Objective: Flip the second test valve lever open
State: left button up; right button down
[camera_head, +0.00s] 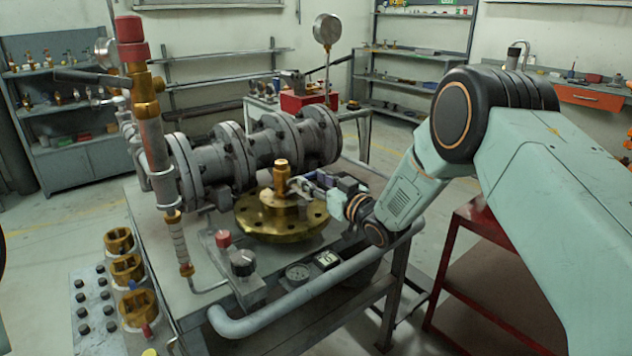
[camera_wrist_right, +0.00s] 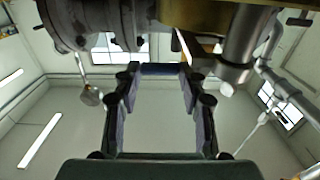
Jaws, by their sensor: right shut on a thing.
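A round brass flange (camera_head: 282,222) lies on the bench with an upright brass valve stem (camera_head: 282,178) at its centre. My right gripper (camera_head: 300,184) reaches in from the right and its tips are at the right side of that stem. The gripper is shut on this lever; the grip itself is mostly hidden. A second upright valve pipe (camera_head: 150,130) with a red cap and dark side lever stands at left. My left gripper is not in view.
A large grey flanged gate valve (camera_head: 245,155) lies behind the brass flange. A red knob (camera_head: 223,239), a black knob (camera_head: 243,262) and a gauge (camera_head: 298,273) sit in front. A thick grey rail (camera_head: 300,290) runs along the bench's front edge.

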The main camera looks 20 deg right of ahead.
jog(key=r+n, duration=0.1)
jog(key=n, duration=0.1)
jog(key=r+n+p, duration=0.1)
jog(key=n, duration=0.1)
jog(key=shift+s+a+n, duration=0.1)
jog(key=shift+a+n, duration=0.1)
jog(key=shift+n, duration=0.1)
jog(key=a+r+n, duration=0.1)
jog(key=n, duration=0.2)
jog(key=r+n, duration=0.1)
jog(key=n, duration=0.2)
jog(key=s+a+n, duration=0.1)
jog(key=n, duration=0.1)
jog(key=shift+a+r+n+p, duration=0.3)
jog(key=shift+r+n+p, duration=0.1)
jog(key=shift+s+a+r+n+b, duration=0.15)
jog(key=shift+a+n, duration=0.15)
jog(key=shift+n, duration=0.45)
jog(key=shift+s+a+n+b, duration=0.15)
jog(key=shift+a+n, duration=0.15)
jog(key=shift+n, duration=0.4)
jog(key=shift+a+r+n+b, duration=0.15)
jog(key=shift+a+n, duration=0.15)
jog(key=shift+n, duration=0.45)
jog(key=c, duration=0.7)
grip_release()
jog(key=shift+c, duration=0.2)
